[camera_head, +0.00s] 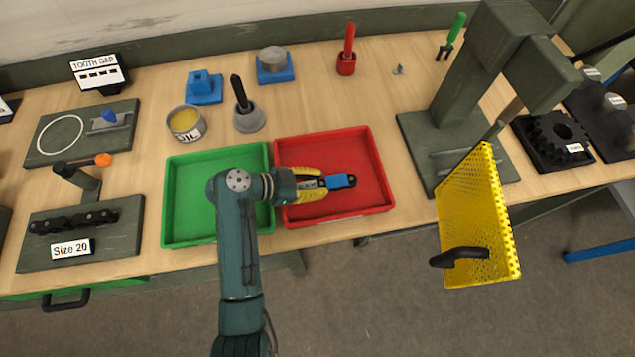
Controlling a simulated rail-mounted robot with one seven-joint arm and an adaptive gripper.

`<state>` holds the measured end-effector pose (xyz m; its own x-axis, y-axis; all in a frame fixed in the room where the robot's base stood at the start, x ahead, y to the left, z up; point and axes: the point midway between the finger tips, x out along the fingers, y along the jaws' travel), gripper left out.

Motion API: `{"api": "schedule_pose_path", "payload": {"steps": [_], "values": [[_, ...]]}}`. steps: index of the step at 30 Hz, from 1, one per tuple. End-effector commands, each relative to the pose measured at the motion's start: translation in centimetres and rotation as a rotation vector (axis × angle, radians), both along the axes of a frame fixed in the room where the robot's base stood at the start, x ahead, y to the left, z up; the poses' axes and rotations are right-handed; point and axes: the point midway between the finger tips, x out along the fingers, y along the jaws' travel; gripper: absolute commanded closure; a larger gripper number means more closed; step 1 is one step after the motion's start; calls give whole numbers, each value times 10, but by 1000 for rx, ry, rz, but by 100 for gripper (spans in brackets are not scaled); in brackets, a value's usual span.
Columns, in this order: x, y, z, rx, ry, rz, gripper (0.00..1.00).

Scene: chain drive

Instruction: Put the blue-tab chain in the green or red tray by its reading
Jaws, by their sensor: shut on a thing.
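My gripper (318,186) is over the left-middle part of the red tray (383,208), its yellow fingers pointing right. It is shut on the blue-tab chain (340,181), whose blue tab and a short dark end show past the fingertips. The rest of the chain is hidden by the fingers. I cannot tell whether the chain touches the tray floor or is held above it. The green tray (187,197) stands to the left, empty where it shows, partly covered by my arm. The display sign marked "TOOTH GAP" (98,72) stands at the back left; its reading is too small to make out.
A "Size 20" chain block (80,225) and a plate with a white ring (62,134) are at left. An oil tin (185,123) and grey pot (249,120) stand behind the trays. A press (455,120) with a yellow mesh guard (472,215) is at right.

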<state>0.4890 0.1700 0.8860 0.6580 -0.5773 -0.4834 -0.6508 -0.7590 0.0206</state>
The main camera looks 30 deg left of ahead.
Motion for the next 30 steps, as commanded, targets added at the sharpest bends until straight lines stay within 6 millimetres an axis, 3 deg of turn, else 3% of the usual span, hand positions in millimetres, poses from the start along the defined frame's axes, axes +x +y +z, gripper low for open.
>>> {"api": "schedule_pose_path", "payload": {"steps": [2,3,6,17,30], "values": [[1,0,0,0,-2,0,100],[0,0,-3,-2,1,0,63],[0,0,-3,-2,1,0,45],[-2,2,3,-1,1,0,45],[-67,59,51,-1,1,3,45]]}}
